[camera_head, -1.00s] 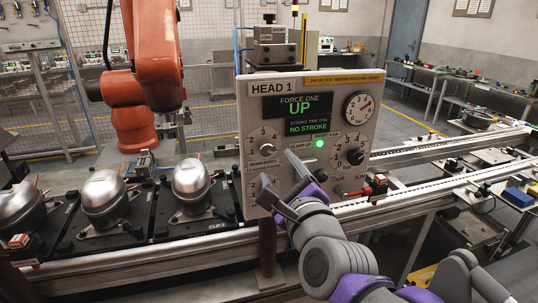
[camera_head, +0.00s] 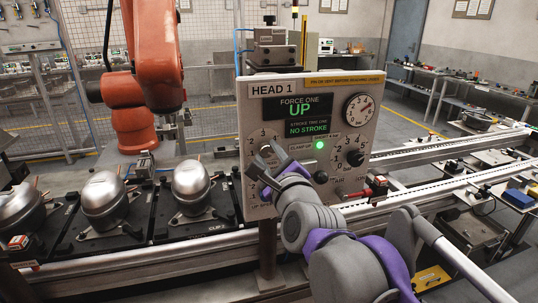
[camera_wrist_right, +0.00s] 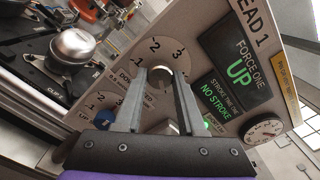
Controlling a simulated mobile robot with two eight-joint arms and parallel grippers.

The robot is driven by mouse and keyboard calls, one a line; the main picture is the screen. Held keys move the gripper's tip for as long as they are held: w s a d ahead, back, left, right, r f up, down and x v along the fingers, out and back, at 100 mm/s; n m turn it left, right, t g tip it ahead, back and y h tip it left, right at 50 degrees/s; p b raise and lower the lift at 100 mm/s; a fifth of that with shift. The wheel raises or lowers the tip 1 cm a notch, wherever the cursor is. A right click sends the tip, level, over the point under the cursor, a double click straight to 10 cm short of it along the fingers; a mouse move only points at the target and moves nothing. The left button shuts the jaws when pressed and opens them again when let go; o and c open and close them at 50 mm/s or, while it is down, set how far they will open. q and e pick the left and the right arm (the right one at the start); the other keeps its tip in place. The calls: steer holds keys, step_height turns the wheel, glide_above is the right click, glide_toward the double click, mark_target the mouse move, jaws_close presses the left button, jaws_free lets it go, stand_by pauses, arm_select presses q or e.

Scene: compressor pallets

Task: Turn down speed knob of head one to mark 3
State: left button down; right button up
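The HEAD 1 control panel (camera_head: 258,109) stands upright in the middle of the head view. Its down speed dial, at the upper left of the panel, has a round knob (camera_wrist_right: 160,76) with the marks 1, 2 and 3 visible around it in the right wrist view. My right gripper (camera_head: 270,157) is at this dial and partly covers it in the head view. In the right wrist view its two fingers (camera_wrist_right: 161,85) stand apart on either side of the knob; firm contact is not clear. The knob's pointer cannot be read. My left gripper is not in view.
A green lamp (camera_head: 320,145), a black knob (camera_head: 321,177) and another dial knob (camera_head: 355,157) are right of the gripper. A round gauge (camera_head: 359,108) is above. Silver compressors (camera_head: 191,178) stand left; an orange robot arm (camera_head: 155,55) is behind.

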jaws_close()
steer(key=shift+r, duration=0.1)
